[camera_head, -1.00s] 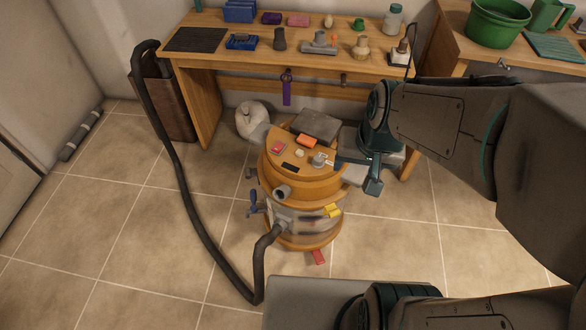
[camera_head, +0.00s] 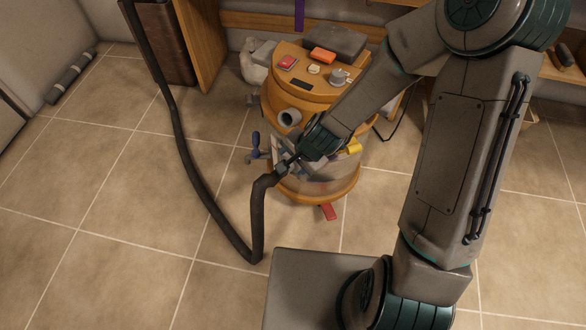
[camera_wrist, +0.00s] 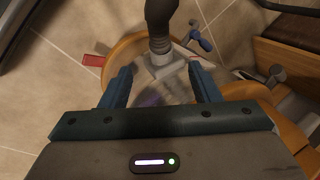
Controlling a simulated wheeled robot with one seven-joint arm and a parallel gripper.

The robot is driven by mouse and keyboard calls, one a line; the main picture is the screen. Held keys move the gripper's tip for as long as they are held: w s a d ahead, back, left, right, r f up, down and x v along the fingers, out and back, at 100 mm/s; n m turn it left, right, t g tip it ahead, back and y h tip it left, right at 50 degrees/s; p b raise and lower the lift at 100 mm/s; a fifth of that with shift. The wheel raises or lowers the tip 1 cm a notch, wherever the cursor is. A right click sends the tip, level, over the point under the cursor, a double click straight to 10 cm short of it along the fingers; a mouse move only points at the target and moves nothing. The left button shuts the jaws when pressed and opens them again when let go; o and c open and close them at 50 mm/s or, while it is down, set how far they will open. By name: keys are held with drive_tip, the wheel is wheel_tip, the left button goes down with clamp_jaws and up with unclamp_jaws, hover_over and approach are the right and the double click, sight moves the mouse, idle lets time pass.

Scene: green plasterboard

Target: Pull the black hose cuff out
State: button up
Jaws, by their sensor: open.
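The black hose cuff (camera_head: 266,182) is at the end of the dark hose (camera_head: 205,205), against the front of the orange shop vacuum (camera_head: 290,93). In the wrist view the cuff (camera_wrist: 160,28) is at the top centre, with a ribbed end meeting a pale grey inlet block (camera_wrist: 165,68) on the clear drum. My gripper (camera_head: 288,162) is at the front of the drum, beside the cuff. In the wrist view my gripper (camera_wrist: 162,72) is open, one finger on each side of the inlet block. In the head view my arm hides the inlet.
A blue-handled clamp (camera_head: 256,145) is left of the inlet, and a yellow latch (camera_head: 354,146) is to the right. A red foot tab (camera_head: 328,211) sticks out at the base. A workbench stands behind. Tiled floor (camera_head: 120,230) is open on the left.

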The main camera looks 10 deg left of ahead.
drive_tip(key=b+x, duration=0.5)
drive_tip(key=x, duration=0.9)
drive_tip(key=shift+a+f, duration=0.15)
drive_tip(key=shift+f, duration=0.05)
drive_tip(key=c, duration=1)
drive_tip(key=o, duration=0.4)
drive_tip(key=shift+w, duration=0.1)
drive_tip(key=shift+r, duration=0.1)
drive_tip(key=c, duration=0.4)
